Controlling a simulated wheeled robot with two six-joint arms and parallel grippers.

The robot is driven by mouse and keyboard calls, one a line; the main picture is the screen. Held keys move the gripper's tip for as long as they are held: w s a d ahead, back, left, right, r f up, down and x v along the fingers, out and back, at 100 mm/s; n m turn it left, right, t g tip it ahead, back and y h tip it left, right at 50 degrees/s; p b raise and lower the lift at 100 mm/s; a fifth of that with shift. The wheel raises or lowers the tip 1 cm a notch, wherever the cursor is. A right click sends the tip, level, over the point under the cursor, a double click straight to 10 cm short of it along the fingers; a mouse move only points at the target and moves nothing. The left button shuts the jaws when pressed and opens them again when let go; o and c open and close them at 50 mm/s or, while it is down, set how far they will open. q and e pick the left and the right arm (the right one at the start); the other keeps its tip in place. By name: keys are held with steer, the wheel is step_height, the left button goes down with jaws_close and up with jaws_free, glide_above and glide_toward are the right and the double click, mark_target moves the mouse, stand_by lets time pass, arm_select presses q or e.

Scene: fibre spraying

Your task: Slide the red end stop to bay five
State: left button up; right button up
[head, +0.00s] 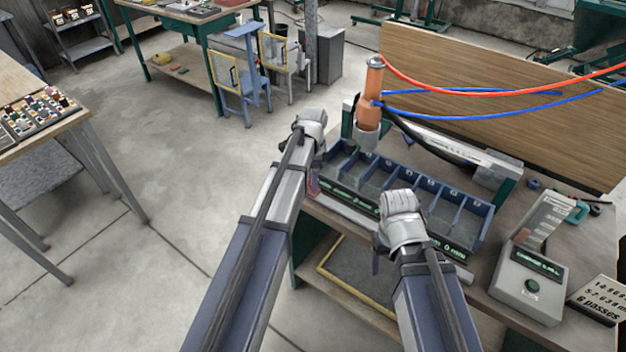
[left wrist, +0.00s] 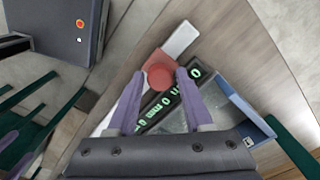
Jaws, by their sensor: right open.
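The red end stop (left wrist: 152,68), a red block with a round red knob, sits at the end of the rail (left wrist: 182,40) in the left wrist view. My left gripper (left wrist: 160,73) has its two purple fingers apart, one on each side of the knob; I see no clear grip. In the head view, a small part of the end stop (head: 313,184) shows below my left wrist, at the left end of the blue bay row (head: 420,215). A green-lit display (left wrist: 170,103) runs beside the rail. My right gripper (head: 378,258) is open in front of the bays, its fingers mostly hidden.
An orange spray tool (head: 369,105) with red and blue hoses stands behind the bays. A grey control box (head: 530,285) with a green button and a sign (head: 600,298) reading "6 passes" are at right. A wooden board (head: 500,105) closes the bench's back.

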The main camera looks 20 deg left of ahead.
arm_select(q)
jaws_close()
stand_by(1.1)
